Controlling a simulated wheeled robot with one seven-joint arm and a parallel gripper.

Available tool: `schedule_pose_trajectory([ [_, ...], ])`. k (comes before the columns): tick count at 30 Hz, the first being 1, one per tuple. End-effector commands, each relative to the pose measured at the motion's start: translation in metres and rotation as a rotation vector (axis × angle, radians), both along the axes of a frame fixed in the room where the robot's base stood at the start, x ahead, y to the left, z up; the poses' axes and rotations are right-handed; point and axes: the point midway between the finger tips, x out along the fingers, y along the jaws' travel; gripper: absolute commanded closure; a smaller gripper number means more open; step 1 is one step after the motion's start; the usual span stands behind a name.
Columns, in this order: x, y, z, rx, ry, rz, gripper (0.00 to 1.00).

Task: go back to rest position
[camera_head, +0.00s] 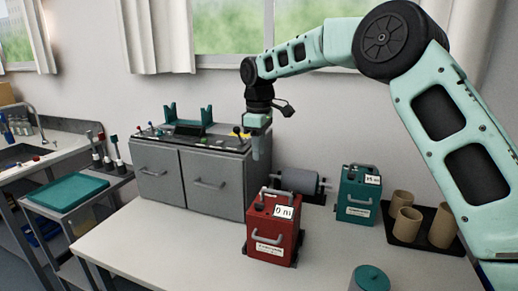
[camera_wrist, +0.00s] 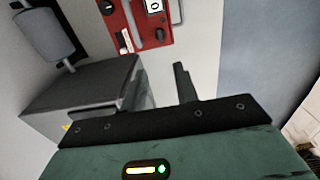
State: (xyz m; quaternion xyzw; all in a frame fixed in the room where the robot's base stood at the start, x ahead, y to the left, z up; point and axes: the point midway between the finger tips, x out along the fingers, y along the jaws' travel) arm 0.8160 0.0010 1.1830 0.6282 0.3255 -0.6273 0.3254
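My gripper (camera_head: 260,143) hangs pointing down from my raised arm, in front of the right end of the grey cabinet in the head view. It is above and behind the red box (camera_head: 272,229). In the wrist view, my gripper (camera_wrist: 160,88) shows two dark fingers standing apart, with nothing visible between them. The left finger is hard to separate from the dark object behind it. Part of the red box (camera_wrist: 143,25) shows at the top of the wrist view, clear of the fingers.
A grey roller (camera_head: 298,181), a teal box (camera_head: 357,194) and brown cups on a dark tray (camera_head: 411,235) stand to the right. A teal-lidded round container (camera_head: 371,279) is at the front. The table's front left is clear.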

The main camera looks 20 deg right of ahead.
Motion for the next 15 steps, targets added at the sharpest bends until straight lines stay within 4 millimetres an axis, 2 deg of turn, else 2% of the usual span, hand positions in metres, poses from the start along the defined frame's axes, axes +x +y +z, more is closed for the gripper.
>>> schedule_pose_trajectory([
  [5, -0.003, 0.004, 0.001, 0.001, 0.000, 0.002, 0.70],
  [8, -0.021, 0.021, 0.003, 0.009, 0.000, 0.006, 0.70],
  [11, -0.054, 0.048, 0.006, 0.023, 0.001, 0.005, 0.70],
  [15, -0.120, 0.084, 0.005, 0.042, 0.007, -0.012, 0.70],
])
